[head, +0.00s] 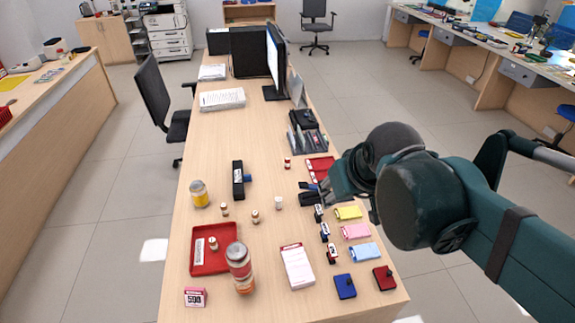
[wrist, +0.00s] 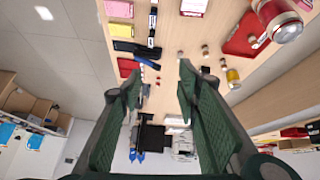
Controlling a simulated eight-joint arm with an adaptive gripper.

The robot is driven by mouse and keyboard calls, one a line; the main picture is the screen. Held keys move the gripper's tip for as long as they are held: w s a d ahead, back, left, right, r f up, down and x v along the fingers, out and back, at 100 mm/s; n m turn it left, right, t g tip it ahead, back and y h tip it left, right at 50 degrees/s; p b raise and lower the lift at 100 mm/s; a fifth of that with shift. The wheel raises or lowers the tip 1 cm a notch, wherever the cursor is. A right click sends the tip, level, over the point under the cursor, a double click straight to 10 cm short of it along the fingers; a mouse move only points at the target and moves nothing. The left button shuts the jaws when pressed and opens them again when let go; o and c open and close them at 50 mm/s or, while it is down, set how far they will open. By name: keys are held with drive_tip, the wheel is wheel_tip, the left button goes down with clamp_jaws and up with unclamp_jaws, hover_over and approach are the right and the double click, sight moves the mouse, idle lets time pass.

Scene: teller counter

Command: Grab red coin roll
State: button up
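A small red coin roll (head: 287,162) stands on the counter, near the red tray at the counter's right edge. In the wrist view a small red item that looks like it (wrist: 157,79) shows between the two fingers, beyond the tips. My gripper (head: 313,192) is over the right side of the counter, to the right of and nearer than the red roll. In the wrist view my gripper's (wrist: 161,78) two green fingers are wide apart with nothing between them; it is open and apart from the roll.
A white roll (head: 279,203) and tan rolls (head: 255,217) stand mid-counter. A black stapler-like device (head: 238,180), a yellow jar (head: 199,194), an orange jar (head: 240,268) and a red tray (head: 222,263) are left. Stamps and coloured pads (head: 356,231) line the right. A dark organizer (head: 307,141) stands behind.

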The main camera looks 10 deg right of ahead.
drive_tip(key=w+r+n+g, duration=0.2)
drive_tip(key=w+r+n, duration=0.15)
drive_tip(key=w, duration=1.25)
drive_tip(key=n+g, duration=0.4)
drive_tip(key=n, duration=0.6)
hover_over(287, 159)
wheel_tip(287, 159, down, 30)
drive_tip(key=shift+s+d+f+b, duration=0.1)
drive_tip(key=shift+s+d+b, duration=0.05)
drive_tip(key=shift+b, duration=0.2)
drive_tip(key=shift+w+f+n, duration=0.25)
drive_tip(key=shift+w+f, duration=0.05)
drive_tip(key=shift+f, duration=0.3)
drive_tip(key=shift+f, duration=1.3)
